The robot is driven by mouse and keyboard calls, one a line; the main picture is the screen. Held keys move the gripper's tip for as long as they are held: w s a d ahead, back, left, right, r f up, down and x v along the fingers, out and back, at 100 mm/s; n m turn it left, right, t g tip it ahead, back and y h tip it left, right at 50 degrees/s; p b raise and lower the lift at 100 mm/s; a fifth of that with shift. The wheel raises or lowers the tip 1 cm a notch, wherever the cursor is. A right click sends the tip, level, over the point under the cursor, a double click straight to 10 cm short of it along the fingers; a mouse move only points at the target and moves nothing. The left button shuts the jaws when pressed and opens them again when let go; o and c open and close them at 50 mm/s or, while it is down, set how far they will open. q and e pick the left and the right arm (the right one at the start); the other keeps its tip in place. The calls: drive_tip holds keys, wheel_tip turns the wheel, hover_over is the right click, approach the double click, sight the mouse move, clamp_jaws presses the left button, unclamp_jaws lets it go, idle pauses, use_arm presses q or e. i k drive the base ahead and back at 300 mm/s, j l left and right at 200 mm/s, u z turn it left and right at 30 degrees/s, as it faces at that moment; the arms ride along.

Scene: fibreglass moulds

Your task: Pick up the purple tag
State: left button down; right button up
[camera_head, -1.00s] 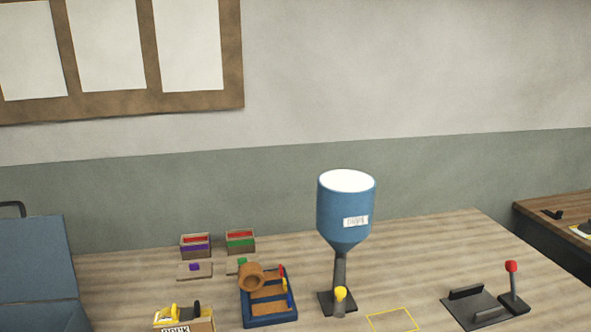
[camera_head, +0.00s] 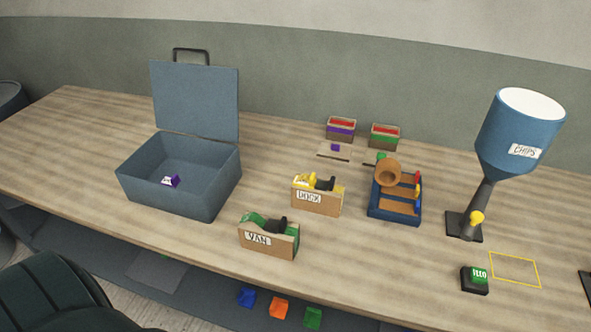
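A small purple piece with a white label (camera_head: 171,181) lies on the floor of the open grey-blue box (camera_head: 180,203) at the left of the table. A second small purple piece (camera_head: 335,147) sits on a flat plate (camera_head: 345,155) in front of a small box with a purple band (camera_head: 341,130). I cannot tell from its looks alone which of the two is the tag. Neither gripper is in view.
Labelled holders VAN (camera_head: 268,240) and DOCK (camera_head: 317,198) stand right of the box, whose lid (camera_head: 197,98) is up. A blue rack (camera_head: 395,208), a blue hopper (camera_head: 519,130) and a green-topped button (camera_head: 475,280) stand further right. The table's left end is clear.

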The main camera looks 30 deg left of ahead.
sight(169, 179)
drive_tip(key=u, duration=1.85)
drive_tip(key=z, duration=0.5)
drive_tip(key=i+j+z, duration=0.1)
drive_tip(key=j+z, duration=0.6)
drive_tip(key=j, duration=0.15)
drive_tip(key=i+j+z, duration=0.2)
drive_tip(key=j, duration=1.25)
drive_tip(key=k, duration=0.1)
